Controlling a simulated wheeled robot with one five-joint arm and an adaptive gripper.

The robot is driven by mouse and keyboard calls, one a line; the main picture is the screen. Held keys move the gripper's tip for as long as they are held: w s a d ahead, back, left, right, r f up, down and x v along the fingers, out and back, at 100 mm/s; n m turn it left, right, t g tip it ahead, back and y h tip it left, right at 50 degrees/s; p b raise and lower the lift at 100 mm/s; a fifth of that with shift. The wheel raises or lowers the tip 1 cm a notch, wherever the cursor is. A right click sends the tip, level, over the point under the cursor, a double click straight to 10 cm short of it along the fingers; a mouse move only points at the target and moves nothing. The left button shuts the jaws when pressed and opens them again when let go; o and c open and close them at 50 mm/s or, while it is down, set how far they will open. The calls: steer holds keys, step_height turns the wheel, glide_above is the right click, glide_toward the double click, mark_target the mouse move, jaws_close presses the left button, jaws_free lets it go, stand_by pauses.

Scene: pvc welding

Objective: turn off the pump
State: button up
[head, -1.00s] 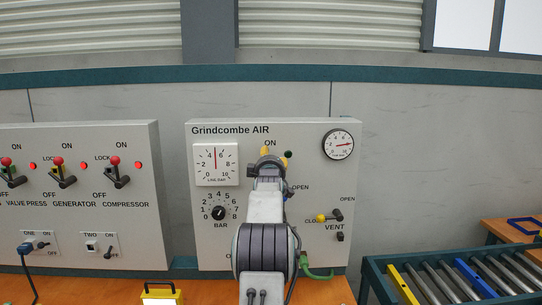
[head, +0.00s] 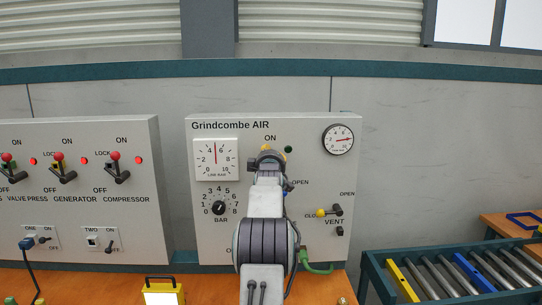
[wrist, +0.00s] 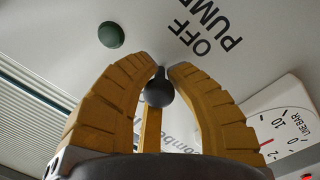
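The pump control is on the Grindcombe AIR panel, and my gripper (head: 273,150) hides it in the head view, just below the ON label. The OFF PUMP label (wrist: 206,38) shows above the fingertips in the wrist view. A dark green lamp (wrist: 112,34) is beside the left finger, and it also shows in the head view (head: 288,149).
On the same panel are the line gauge (head: 216,158), the BAR dial (head: 219,208), a round gauge (head: 338,139) and the yellow-tipped vent lever (head: 329,212). A panel of red-knobbed levers (head: 115,156) stands left. A roller rack (head: 372,268) stands right.

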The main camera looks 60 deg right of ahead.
jaws_close()
